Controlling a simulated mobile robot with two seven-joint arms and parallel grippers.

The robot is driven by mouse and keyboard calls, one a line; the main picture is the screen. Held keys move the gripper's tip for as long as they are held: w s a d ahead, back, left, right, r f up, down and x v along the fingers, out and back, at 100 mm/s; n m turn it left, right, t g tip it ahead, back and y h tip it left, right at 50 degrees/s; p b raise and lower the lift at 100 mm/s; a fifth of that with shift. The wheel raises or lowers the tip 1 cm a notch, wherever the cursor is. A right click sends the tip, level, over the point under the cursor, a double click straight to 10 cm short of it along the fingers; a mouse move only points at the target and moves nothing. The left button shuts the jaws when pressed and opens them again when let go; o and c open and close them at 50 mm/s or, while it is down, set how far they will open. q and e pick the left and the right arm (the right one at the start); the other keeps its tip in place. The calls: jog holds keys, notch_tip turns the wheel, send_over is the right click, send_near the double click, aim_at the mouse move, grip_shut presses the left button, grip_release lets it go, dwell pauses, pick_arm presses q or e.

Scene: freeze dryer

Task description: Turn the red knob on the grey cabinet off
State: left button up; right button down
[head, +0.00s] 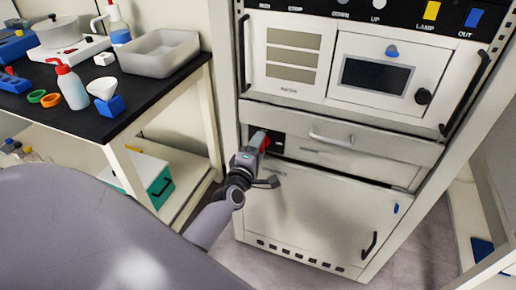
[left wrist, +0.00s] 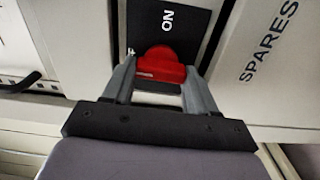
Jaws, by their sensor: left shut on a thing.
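The red knob (left wrist: 160,66) sits on a black plate (left wrist: 170,22) marked "ON" in the left wrist view. My left gripper (left wrist: 160,85) has one finger on each side of the knob and is shut on it. In the head view the knob (head: 265,143) shows as a small red patch at the left of the grey cabinet (head: 310,215), partly hidden by my left gripper (head: 259,142). My right gripper is in neither view.
A drawer marked "SPARES" (left wrist: 270,45) lies beside the plate. Cabinet handles (head: 369,246) stick out nearby. A black-topped bench (head: 100,125) with bottles and a grey tray (head: 160,53) stands to the left. Floor shows right of the cabinet.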

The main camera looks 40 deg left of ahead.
pick_arm(q)
jog(key=shift+n, duration=0.3)
jog(key=o, duration=1.1)
jog(key=shift+c, duration=0.2)
jog(key=v, duration=0.7)
jog(key=shift+p, duration=0.4)
jog(key=shift+s+d, duration=0.1)
